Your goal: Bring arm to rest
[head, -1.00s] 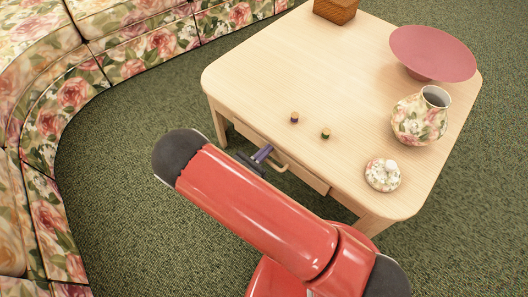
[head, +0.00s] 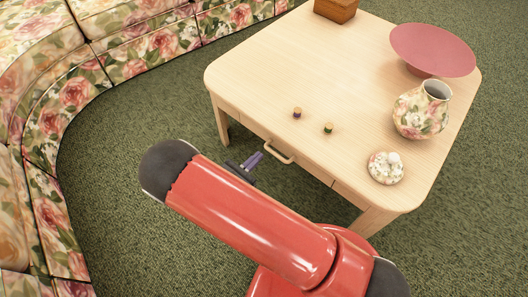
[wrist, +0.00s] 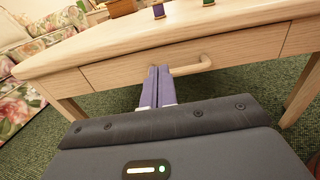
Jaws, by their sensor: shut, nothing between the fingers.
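My gripper (head: 254,160) is in front of the wooden table (head: 270,80), just left of the drawer handle (head: 279,152) in the head view. Most of it is hidden behind my red arm. In the wrist view, my gripper's purple fingers (wrist: 157,84) are together and empty. The drawer looks closed. I cannot tell whether the fingertips touch the wood.
On the table are two small spools (head: 297,113) (head: 328,128), a floral vase (head: 421,110), a floral lid (head: 385,168), a pink bowl (head: 432,50) and a wooden box (head: 335,10). A floral sofa (head: 125,50) curves along the left. Green carpet (head: 100,160) is free between sofa and table.

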